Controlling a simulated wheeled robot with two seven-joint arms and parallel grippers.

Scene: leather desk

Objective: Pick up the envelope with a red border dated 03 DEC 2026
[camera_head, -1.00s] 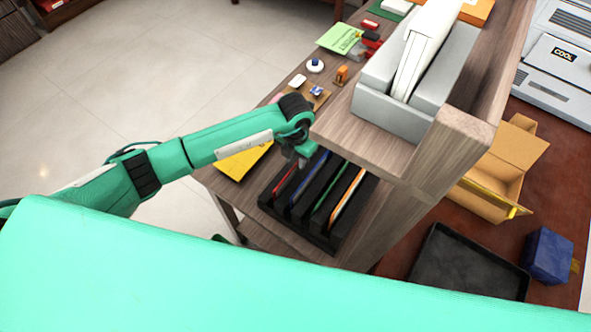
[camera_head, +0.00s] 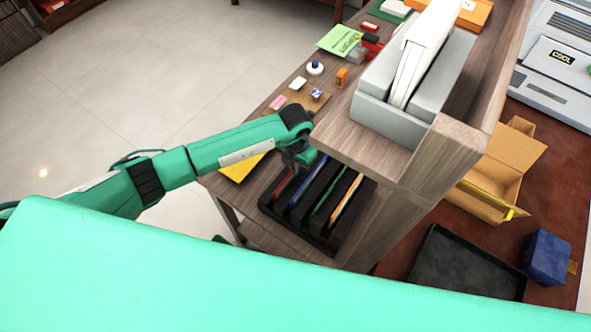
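A black slotted rack (camera_head: 327,239) stands on the lower wooden shelf in the head view. Several thin upright items stand in its slots, with red (camera_head: 286,184), blue (camera_head: 305,200), green (camera_head: 329,199) and orange-and-white (camera_head: 348,197) edges. I cannot read any date, and cannot tell which item is the red-bordered envelope. My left gripper (camera_head: 300,163) is over the back left of the rack, close to the red-edged and blue-edged items. Its fingers are small and partly hidden, so its opening is unclear. My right gripper is out of view.
A wooden upper shelf (camera_head: 375,150) with a grey holder (camera_head: 393,118) overhangs the rack's right side. A yellow item (camera_head: 241,168) lies left of the rack, partly under my arm. A black tray (camera_head: 468,265), open cardboard box (camera_head: 492,180) and blue box (camera_head: 547,257) are at right.

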